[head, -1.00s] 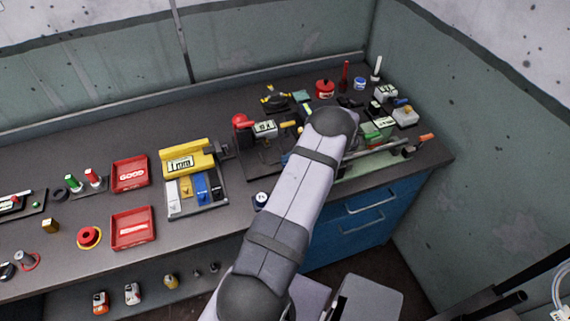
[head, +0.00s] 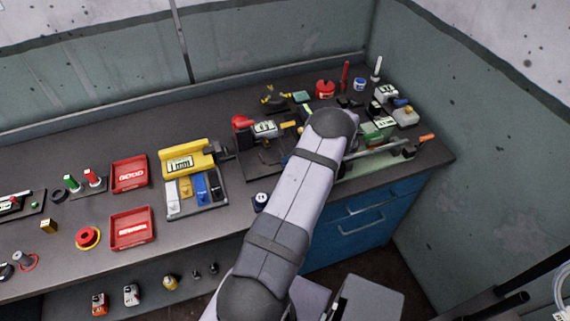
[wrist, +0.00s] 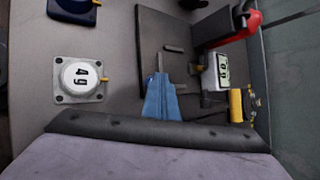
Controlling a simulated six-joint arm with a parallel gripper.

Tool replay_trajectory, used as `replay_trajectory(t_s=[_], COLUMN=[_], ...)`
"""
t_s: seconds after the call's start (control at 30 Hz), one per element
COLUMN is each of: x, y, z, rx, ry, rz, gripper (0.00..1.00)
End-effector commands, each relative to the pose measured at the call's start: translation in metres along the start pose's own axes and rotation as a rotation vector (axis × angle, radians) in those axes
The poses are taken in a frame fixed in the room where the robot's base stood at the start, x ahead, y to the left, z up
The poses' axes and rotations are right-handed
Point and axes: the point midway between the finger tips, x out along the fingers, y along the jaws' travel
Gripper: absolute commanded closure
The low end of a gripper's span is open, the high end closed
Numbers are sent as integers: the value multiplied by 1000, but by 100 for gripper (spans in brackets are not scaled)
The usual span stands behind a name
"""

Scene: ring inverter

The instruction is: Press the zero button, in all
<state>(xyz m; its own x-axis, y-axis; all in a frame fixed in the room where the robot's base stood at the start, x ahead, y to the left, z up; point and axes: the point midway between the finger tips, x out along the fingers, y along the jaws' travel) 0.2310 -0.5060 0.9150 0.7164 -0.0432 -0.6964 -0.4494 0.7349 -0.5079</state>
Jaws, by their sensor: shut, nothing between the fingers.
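My gripper (wrist: 162,98) shows in the wrist view as blue fingers held together, empty, over a dark base plate (wrist: 152,30). A gauge with a pale display (wrist: 222,70) sits right of the fingers, apart from them in the picture. In the head view this gauge (head: 265,129) stands beside a red part (head: 242,122), and my arm hides the gripper. A yellow device (head: 187,156) with a display has white, yellow, blue and black keys (head: 200,187) in front. I cannot read which button is marked zero, and I cannot tell whether the fingers touch anything.
A round white piece marked "4g" (wrist: 80,77) on a square base lies left of the fingers. Two red trays (head: 130,228) stand left of the yellow device. Jars and small tools crowd the bench's right end. Bare bench shows behind the yellow device.

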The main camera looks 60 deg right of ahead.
Motion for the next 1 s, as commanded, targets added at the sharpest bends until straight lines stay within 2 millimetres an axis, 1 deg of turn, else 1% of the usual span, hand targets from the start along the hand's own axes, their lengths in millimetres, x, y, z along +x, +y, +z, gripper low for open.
replay_trajectory(t_s=[0.4,0.8,1.0], x=[-11,-12,-17], y=[-8,-8,-13], z=[8,8,13], rx=[0,0,0], ry=[0,0,0], rz=[1,0,0], gripper=[100,100,100])
